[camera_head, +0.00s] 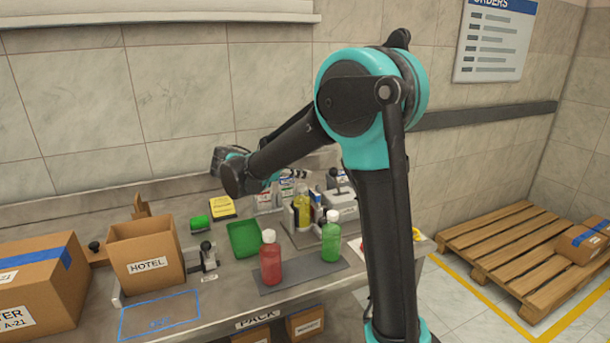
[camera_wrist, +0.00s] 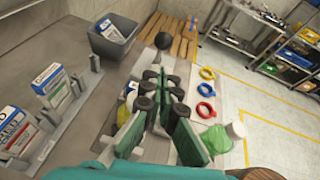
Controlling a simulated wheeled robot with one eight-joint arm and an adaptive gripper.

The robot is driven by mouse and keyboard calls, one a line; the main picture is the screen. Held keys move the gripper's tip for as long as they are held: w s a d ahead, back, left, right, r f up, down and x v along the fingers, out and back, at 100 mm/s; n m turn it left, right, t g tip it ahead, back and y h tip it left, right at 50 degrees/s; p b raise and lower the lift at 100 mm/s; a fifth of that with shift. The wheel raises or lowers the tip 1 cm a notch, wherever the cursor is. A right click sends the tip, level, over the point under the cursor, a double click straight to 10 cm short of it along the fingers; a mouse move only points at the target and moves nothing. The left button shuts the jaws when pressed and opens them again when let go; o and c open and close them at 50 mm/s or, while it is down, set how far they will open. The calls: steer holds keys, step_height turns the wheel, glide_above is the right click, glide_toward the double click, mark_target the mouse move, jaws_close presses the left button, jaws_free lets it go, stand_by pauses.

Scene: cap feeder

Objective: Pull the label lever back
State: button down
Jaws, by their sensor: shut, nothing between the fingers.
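A lever with a round black knob (camera_head: 333,172) rises from a grey device (camera_head: 342,199) at the back right of the bench. I take it as the label lever, though its label is not readable. In the wrist view a black ball knob (camera_wrist: 163,40) stands just beyond my fingertips, with a clear gap in the picture. My gripper (camera_wrist: 160,88) is shut and empty, pointing at the device. In the head view my gripper (camera_head: 302,174) hangs over the back of the bench, left of the knob. The lever's lower part is mostly hidden by my fingers.
A yellow bottle (camera_head: 302,210) stands beside the device; red (camera_head: 270,258) and green (camera_head: 331,237) bottles stand in front. Label boxes (camera_wrist: 48,80) and a grey bin (camera_wrist: 108,44) lie left in the wrist view. Coloured rings (camera_wrist: 207,90) lie right.

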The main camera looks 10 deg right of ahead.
mark_target(331, 172)
steer(key=x, duration=0.7)
steer(key=shift+w+d, duration=0.2)
steer(key=shift+d, duration=0.1)
steer(key=shift+f, duration=0.1)
steer(key=shift+w+d+r+y, duration=0.1)
steer(key=shift+d+r+y, duration=0.15)
steer(key=shift+d+y, duration=0.1)
steer(key=shift+d, duration=0.1)
steer(key=shift+w+d+r+g+y, duration=0.25)
steer(key=shift+d+r+g+y, duration=0.15)
steer(key=shift+d+r+y, duration=0.3)
steer(key=d+y, duration=0.1)
steer(key=d, duration=0.1)
steer(key=w+d+r+g+y, duration=0.1)
steer(key=shift+d+y, duration=0.2)
steer(key=shift+y, duration=0.15)
steer(key=shift+w+d+y, duration=0.2)
steer(key=shift+w+d, duration=0.05)
steer(key=shift+d, duration=0.45)
steer(key=shift+w+d+y, duration=0.2)
steer(key=shift+w+d, duration=0.05)
steer(key=shift+d, duration=0.4)
